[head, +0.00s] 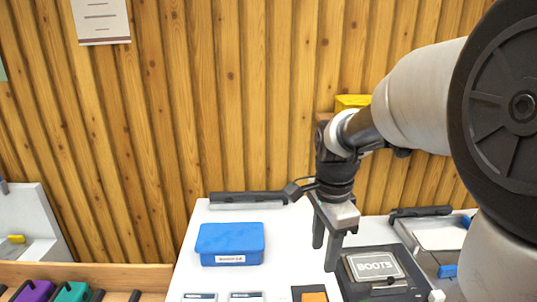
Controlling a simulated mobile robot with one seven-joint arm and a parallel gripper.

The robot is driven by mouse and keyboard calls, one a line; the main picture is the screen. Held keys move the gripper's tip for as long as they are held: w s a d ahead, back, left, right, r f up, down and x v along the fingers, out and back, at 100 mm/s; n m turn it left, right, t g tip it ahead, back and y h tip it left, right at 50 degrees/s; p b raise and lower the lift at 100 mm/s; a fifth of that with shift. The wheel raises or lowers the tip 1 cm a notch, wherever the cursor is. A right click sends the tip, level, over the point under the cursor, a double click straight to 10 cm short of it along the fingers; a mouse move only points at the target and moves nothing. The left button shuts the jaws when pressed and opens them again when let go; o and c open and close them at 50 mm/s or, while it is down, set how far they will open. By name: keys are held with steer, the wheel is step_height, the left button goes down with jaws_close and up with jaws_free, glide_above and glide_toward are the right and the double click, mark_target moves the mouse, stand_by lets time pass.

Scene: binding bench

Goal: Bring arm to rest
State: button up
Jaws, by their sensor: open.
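My gripper (328,240) hangs from the arm at the centre right of the head view, fingers pointing down. It is open, with a gap between its two fingers and nothing held. It is above the white bench (192,263), just left of and behind a dark tray (352,292) that holds a grey plate marked BOOTS (375,266). I cannot tell how high the fingertips are above the bench. My arm covers the right side of the view.
A blue labelled box (230,243) lies on the bench left of my gripper. An orange piece (314,296) and small labelled items (246,297) are at the front edge. A yellow block (352,102) shows behind my arm. A wooden plank wall (220,100) closes the back.

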steer(key=s+r+n+t, duration=0.2)
steer(key=s+r+n, duration=0.1)
steer(key=s+n, duration=0.4)
steer(key=s+r+n+t, duration=0.3)
steer(key=s+r+n, duration=0.1)
steer(key=s+n, duration=0.3)
steer(key=shift+s+a+r+n, duration=0.2)
steer(key=shift+n, duration=0.6)
